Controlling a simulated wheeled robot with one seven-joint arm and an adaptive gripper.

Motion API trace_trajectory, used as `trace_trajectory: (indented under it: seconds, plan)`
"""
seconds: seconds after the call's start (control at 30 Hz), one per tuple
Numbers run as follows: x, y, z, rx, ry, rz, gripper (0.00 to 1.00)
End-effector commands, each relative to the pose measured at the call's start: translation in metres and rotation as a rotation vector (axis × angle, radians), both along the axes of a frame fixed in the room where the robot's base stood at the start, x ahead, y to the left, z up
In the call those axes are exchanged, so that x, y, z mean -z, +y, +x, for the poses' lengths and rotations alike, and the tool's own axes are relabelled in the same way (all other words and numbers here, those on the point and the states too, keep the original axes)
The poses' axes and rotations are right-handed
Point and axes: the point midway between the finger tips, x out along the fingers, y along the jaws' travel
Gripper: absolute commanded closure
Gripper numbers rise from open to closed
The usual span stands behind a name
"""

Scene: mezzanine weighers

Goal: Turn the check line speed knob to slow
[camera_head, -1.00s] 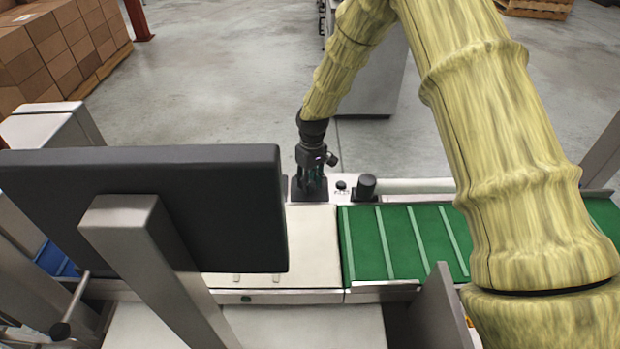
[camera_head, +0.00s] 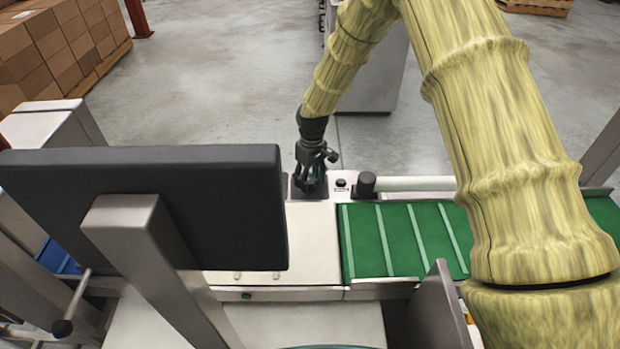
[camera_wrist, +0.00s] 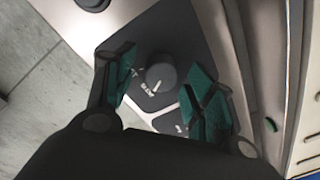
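The speed knob (camera_wrist: 160,76) is a dark round dial with a white pointer line, on a dark label plate (camera_wrist: 178,42). The pointer aims down-left in the wrist view, close to the printed word SLOW. My gripper (camera_wrist: 163,84) is open, with its two green-padded fingers on either side of the knob and a gap showing on each side. In the head view my gripper (camera_head: 311,184) is over the dark plate at the far edge of the conveyor, and it hides the knob there.
A black button (camera_head: 341,183) and a dark cylinder (camera_head: 366,184) stand just right of my gripper. The green belt (camera_head: 400,240) lies nearer, to the right. A black monitor (camera_head: 145,205) stands at the left. Stacked boxes (camera_head: 60,45) are far left.

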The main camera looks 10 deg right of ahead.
Motion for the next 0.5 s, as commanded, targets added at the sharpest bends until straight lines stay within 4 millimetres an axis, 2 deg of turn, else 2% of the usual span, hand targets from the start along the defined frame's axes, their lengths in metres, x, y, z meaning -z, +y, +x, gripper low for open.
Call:
trace_trajectory:
  seconds: [0.27, 0.5]
  plan:
    - [-0.005, 0.0, 0.0, 0.0, 0.0, 0.0, 0.46]
    - [-0.04, -0.002, 0.001, 0.0, -0.002, 0.0, 0.46]
